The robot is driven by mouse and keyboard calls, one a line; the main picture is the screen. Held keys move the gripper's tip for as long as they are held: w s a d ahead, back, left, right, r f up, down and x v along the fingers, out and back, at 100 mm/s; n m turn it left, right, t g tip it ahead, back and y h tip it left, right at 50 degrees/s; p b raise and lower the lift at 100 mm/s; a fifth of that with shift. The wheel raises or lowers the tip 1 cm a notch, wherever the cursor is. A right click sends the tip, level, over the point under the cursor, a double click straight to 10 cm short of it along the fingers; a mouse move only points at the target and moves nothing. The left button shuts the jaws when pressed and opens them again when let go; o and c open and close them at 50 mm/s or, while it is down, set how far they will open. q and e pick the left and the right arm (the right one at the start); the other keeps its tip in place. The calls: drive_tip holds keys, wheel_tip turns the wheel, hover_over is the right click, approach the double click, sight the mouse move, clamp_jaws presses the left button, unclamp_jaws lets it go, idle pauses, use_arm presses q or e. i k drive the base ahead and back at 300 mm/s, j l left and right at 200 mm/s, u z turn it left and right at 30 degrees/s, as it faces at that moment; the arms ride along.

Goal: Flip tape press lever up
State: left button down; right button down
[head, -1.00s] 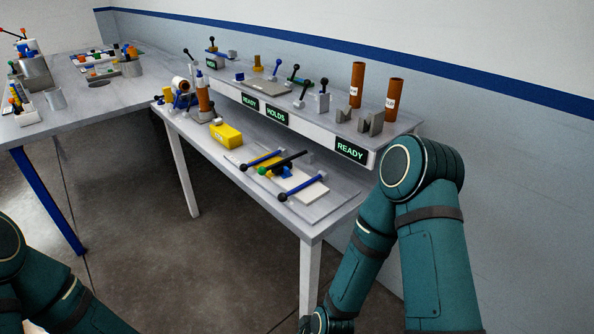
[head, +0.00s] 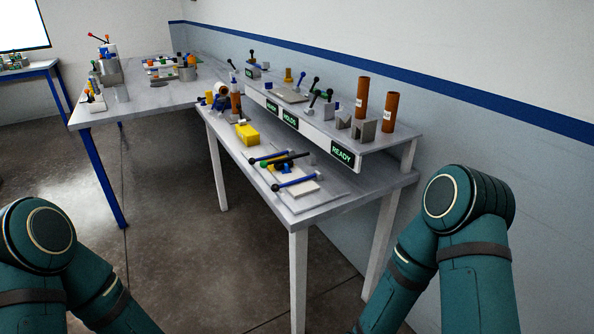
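On the lower top of the near bench a flat fixture plate (head: 310,193) carries two blue bars with dark knobs, the nearer bar (head: 295,182) and the farther bar (head: 269,156). A black lever (head: 291,159) lies low between them, near a yellow part. Several upright black-knobbed levers stand on the raised shelf, one at the middle (head: 314,84) and one at the far end (head: 251,57). I cannot tell which lever belongs to the tape press. Both my arms show at the bottom, apart from the bench; their grippers are out of frame.
The raised shelf (head: 407,133) bears green-lettered signs, two brown tubes (head: 362,97) and grey V-shaped blocks (head: 364,130). A yellow block (head: 247,134) sits on the lower top. Another table (head: 125,107) with containers stands at the left. Open floor lies in front of the bench.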

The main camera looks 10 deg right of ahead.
sight(278, 165)
drive_tip(key=k+l+u, duration=0.2)
drive_tip(key=k+l, duration=0.8)
drive_tip(key=l, duration=0.15)
drive_tip(key=i+j+z, duration=0.2)
drive_tip(key=i+j, duration=0.15)
drive_tip(key=i, duration=0.35)
drive_tip(key=i+j+z, duration=0.2)
drive_tip(key=i+j, duration=0.25)
drive_tip(key=i, duration=0.25)
drive_tip(key=i+j+z, duration=0.2)
drive_tip(key=i+j, duration=0.4)
drive_tip(key=i+l, duration=0.05)
